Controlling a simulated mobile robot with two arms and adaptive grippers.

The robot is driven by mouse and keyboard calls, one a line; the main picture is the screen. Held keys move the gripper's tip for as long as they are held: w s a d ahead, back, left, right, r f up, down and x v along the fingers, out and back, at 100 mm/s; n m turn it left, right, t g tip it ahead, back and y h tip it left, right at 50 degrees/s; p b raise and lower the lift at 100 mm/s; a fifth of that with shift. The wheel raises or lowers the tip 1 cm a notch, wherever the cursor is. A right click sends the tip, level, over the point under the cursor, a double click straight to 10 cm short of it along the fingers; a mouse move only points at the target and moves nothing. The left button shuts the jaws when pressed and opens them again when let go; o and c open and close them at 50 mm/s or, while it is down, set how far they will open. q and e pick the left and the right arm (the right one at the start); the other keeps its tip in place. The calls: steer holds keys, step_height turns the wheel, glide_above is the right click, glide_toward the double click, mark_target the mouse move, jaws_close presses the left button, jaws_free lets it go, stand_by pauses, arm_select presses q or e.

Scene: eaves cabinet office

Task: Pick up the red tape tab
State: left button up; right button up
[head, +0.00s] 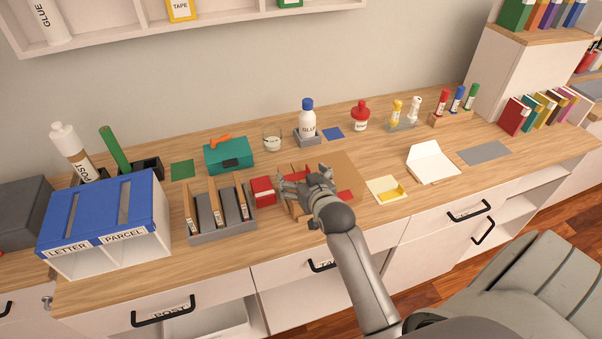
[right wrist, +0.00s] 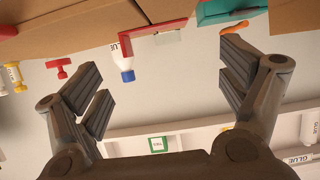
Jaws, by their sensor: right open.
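My right gripper (head: 296,184) is over the brown cardboard piece (head: 343,168) in the middle of the desk. In the right wrist view my right gripper (right wrist: 162,75) is open, with nothing between its fingers. I cannot tell for certain which is the tape tab; the gripper partly covers this spot. My left gripper is not in view.
A red box (head: 263,191) and a grey file rack (head: 222,233) stand left of the gripper. A teal box (head: 229,156) and a glue bottle (head: 307,120) stand behind. A cream card with a yellow piece (head: 390,192) lies to the right.

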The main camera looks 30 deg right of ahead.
mark_target(298, 179)
steer(key=shift+p+x, duration=0.65)
steer(key=shift+x, duration=1.8)
steer(key=shift+s+d+f, duration=0.1)
steer(key=shift+c, duration=0.3)
steer(key=c, duration=0.7)
